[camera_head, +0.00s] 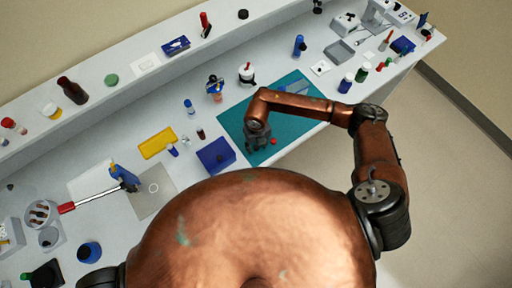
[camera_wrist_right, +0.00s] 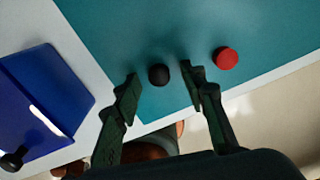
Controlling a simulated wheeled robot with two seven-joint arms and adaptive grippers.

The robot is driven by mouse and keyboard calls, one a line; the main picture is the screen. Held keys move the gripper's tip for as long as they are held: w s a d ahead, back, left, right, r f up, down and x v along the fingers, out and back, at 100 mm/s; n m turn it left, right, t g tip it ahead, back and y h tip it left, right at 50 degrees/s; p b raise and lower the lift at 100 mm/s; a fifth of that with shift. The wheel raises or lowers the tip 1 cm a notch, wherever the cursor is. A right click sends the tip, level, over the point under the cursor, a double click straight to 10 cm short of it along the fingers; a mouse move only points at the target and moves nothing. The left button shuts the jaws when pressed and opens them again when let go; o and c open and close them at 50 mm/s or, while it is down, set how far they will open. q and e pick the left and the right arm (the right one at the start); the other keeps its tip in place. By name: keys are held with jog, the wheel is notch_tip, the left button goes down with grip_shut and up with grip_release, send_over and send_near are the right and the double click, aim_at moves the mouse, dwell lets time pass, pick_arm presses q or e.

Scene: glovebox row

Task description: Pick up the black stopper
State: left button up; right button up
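The black stopper (camera_wrist_right: 158,74) is a small dark round piece on the teal mat (camera_wrist_right: 130,25). It shows in the right wrist view, in the space between the fingertips of my right gripper (camera_wrist_right: 160,78). The gripper is open and empty; neither finger clearly touches the stopper. In the head view my right gripper (camera_head: 258,146) points down over the left part of the mat, and I cannot make out the stopper there. My left gripper is not in view.
A red stopper (camera_wrist_right: 225,58) lies right of the right finger; it also shows in the head view (camera_head: 273,141). A blue box (camera_head: 216,154) stands left of the mat. A yellow tray (camera_head: 157,143) and small bottles lie farther left. The bench front edge is close.

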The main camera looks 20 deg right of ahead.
jog(key=shift+c, duration=0.4)
jog(key=c, duration=0.8)
jog(key=shift+r, duration=0.15)
